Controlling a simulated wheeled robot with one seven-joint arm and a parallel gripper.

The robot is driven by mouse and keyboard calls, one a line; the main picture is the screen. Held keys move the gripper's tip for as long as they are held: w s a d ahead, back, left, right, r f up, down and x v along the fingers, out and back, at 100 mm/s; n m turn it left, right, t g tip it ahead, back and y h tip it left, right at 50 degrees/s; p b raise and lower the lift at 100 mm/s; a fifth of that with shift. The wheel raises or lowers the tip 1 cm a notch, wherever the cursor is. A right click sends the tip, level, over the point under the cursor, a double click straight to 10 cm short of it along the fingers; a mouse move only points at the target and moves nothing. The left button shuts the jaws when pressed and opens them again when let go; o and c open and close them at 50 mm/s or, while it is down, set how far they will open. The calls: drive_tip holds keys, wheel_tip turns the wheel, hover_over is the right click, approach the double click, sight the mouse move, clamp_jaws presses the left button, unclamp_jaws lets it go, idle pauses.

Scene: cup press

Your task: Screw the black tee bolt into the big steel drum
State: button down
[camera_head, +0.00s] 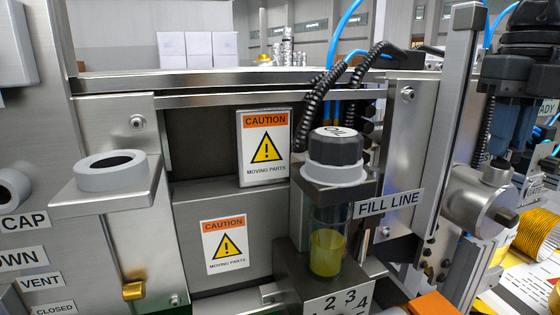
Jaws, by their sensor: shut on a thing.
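A steel cylinder (485,208) lies on its side at the right, with a round end face and a small steel boss on top. It may be the big steel drum, but I cannot tell for sure. I cannot make out the black tee bolt anywhere in this view. My gripper is not in view.
A grey ring (110,172) sits on a steel shelf at left. A black coiled hose and blue tubes (345,22) hang near the steel column (452,120).

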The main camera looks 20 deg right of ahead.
drive_tip(key=shift+f+m+b, duration=0.1)
drive_tip(key=shift+m+b, duration=0.95)
drive_tip(key=shift+m, duration=0.55)
drive_tip(key=shift+s+d+m+b, duration=0.1)
drive_tip(key=shift+s+m+b, duration=0.05)
drive_tip(key=shift+m+b, duration=0.55)
